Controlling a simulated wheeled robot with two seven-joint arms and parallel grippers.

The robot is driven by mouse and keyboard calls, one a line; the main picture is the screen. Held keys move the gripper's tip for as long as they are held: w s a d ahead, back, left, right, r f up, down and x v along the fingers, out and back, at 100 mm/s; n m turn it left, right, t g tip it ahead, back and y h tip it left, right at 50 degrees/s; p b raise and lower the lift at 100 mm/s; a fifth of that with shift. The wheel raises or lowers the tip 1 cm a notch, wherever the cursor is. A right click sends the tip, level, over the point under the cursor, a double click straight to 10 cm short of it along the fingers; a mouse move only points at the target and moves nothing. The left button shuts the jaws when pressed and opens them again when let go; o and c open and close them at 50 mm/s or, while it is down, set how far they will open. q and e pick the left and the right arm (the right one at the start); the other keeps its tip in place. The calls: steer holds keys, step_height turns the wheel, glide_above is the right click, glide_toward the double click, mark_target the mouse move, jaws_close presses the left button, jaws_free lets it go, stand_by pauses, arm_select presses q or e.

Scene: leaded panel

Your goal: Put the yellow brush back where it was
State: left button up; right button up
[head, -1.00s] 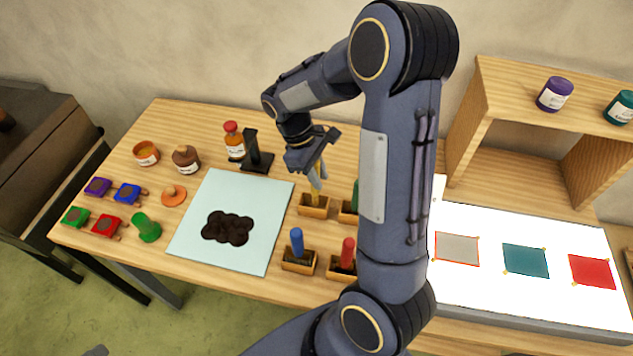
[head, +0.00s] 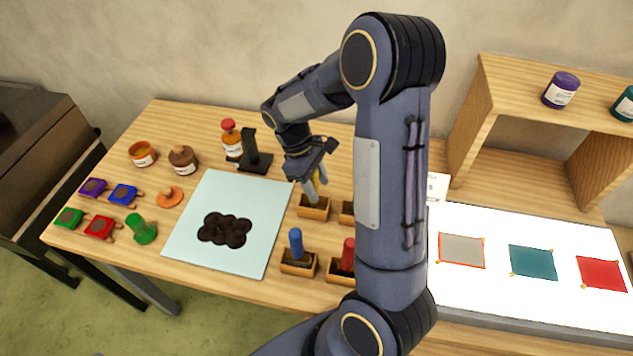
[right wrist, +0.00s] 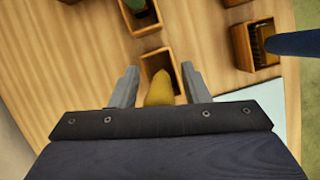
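The yellow brush (head: 317,181) stands upright at a small wooden box (head: 314,211) just right of the pale blue sheet. Its lower end is hidden by a finger in the head view. My right gripper (head: 312,190) points down over this box, with its fingers around the brush handle. In the right wrist view the yellow handle (right wrist: 160,90) is between the two spread fingers, with a gap on each side, and the wooden box (right wrist: 158,60) lies beyond it. My left gripper is not in view.
A blue brush (head: 296,242) and a red brush (head: 347,255) stand in boxes in front. A green brush (right wrist: 138,5) stands in a neighbouring box. A bottle (head: 231,140) and a black stand (head: 252,155) are behind left. The pale sheet (head: 190,235) bears a dark patch.

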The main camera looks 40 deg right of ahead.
steer(key=shift+r, duration=0.1)
steer(key=p+v, duration=0.4)
steer(key=v, duration=0.1)
steer(key=shift+r, duration=0.35)
steer(key=d+v, duration=0.1)
steer(key=v, duration=0.4)
steer(key=s+a+r+m+t+y, duration=0.3)
steer(key=s+a+r+t+y, duration=0.15)
steer(key=s+r, duration=0.35)
steer(key=s+a+f+m+t+y, duration=0.1)
steer(key=s+a+m+t, duration=0.2)
steer(key=s, duration=0.7)
steer(key=a+t, duration=0.2)
steer(key=a, duration=0.2)
steer(key=shift+a+f+m+b, duration=0.3)
steer(key=shift+m+b, duration=0.05)
steer(key=shift+m, duration=0.05)
steer(key=shift+s, duration=0.1)
